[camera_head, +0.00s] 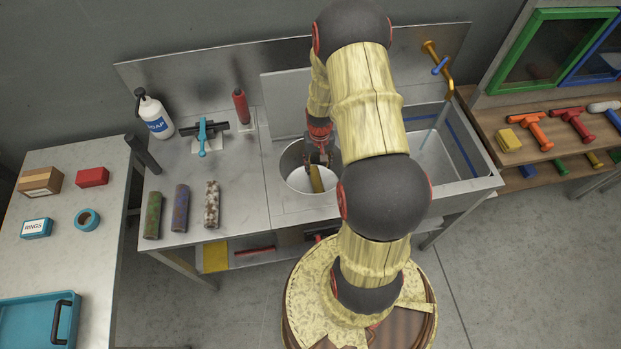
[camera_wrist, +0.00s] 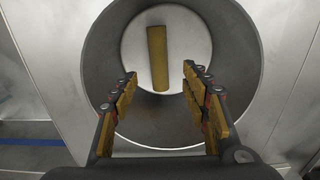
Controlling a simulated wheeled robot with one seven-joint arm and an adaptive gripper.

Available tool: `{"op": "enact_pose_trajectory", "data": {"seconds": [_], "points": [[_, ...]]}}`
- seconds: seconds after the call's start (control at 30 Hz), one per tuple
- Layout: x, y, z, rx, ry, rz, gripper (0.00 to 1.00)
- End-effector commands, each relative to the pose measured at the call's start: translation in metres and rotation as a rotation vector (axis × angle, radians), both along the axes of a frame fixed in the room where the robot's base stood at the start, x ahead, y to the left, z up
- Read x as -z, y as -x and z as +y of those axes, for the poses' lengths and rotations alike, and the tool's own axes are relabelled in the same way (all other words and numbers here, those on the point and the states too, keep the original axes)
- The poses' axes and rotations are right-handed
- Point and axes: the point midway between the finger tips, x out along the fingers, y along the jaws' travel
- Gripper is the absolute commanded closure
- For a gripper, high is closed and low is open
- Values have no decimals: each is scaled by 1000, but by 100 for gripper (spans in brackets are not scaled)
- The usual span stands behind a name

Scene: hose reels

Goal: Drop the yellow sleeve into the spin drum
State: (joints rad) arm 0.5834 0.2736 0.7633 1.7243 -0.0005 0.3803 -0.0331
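The spin drum (camera_head: 297,182) is a round, open well sunk in the steel bench, with a pale floor and grey wall. It also shows in the wrist view (camera_wrist: 245,75). The yellow sleeve (camera_wrist: 157,58), a dull yellow tube, is inside the drum's opening over the pale floor; in the head view (camera_head: 317,180) it is just below my gripper. My gripper (camera_wrist: 159,73) is open above the drum, its fingers apart with clear gaps on both sides of the sleeve. Whether the sleeve rests on the floor is hard to tell. My arm hides part of the drum in the head view.
Green, purple-brown and mottled sleeves (camera_head: 181,208) lie left of the drum. A sink (camera_head: 450,155) is to the right. A side table (camera_head: 60,260) stands at left.

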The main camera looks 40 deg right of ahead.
Motion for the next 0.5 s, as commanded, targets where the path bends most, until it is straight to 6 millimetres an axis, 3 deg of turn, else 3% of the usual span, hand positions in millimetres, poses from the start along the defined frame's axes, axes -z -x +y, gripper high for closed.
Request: {"op": "enact_pose_trajectory", "data": {"seconds": [0.5], "points": [[-7,-1,0,0,1,-2,45]]}}
